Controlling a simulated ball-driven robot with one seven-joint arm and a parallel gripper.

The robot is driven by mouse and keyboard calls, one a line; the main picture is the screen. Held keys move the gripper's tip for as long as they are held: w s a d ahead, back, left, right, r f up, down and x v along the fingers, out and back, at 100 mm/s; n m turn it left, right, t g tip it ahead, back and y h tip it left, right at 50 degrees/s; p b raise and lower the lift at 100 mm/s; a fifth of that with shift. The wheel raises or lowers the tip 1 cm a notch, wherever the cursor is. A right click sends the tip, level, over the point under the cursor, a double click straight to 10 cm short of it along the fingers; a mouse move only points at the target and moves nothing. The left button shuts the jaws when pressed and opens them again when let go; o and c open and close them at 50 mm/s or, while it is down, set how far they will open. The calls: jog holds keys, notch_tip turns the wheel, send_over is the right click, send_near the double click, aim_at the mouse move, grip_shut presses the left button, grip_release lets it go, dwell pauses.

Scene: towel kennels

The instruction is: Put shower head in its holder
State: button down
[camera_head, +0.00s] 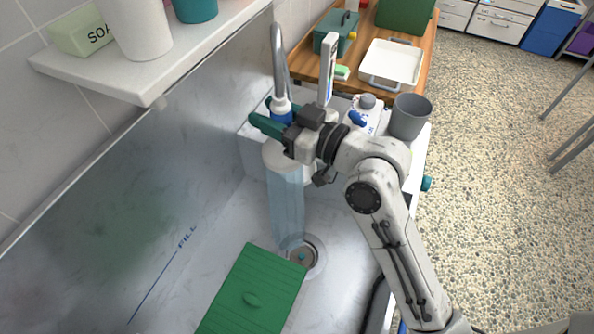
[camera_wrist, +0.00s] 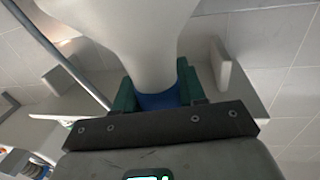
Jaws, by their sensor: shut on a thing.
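My gripper (camera_head: 272,127), with green fingers, is shut on the blue grip (camera_head: 281,113) of the shower head above the sink tub. The wide white head (camera_head: 280,156) of the shower head faces down, and a pale blue column of water (camera_head: 286,205) falls from it to the drain. In the wrist view the shower head (camera_wrist: 150,40) fills the top middle, with its blue grip between the green fingers (camera_wrist: 160,92). A grey hose (camera_head: 278,55) arches up behind it. A white upright piece (camera_head: 327,68) stands just beyond my gripper; I cannot tell whether it is the holder.
A green slatted board (camera_head: 252,292) lies in the tub near the drain (camera_head: 302,258). A shelf (camera_head: 165,68) with a soap box and cups juts out at upper left. A grey cup (camera_head: 409,116) and white bottle stand right of my wrist. A wooden table (camera_head: 422,62) holds a white tray.

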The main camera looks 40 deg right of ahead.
jog(key=w+d, duration=0.5)
jog(key=d, duration=0.4)
jog(key=shift+w+b, duration=0.2)
jog(key=shift+b, duration=0.2)
jog(key=shift+f+b, duration=2.7)
jog(key=shift+f, duration=0.25)
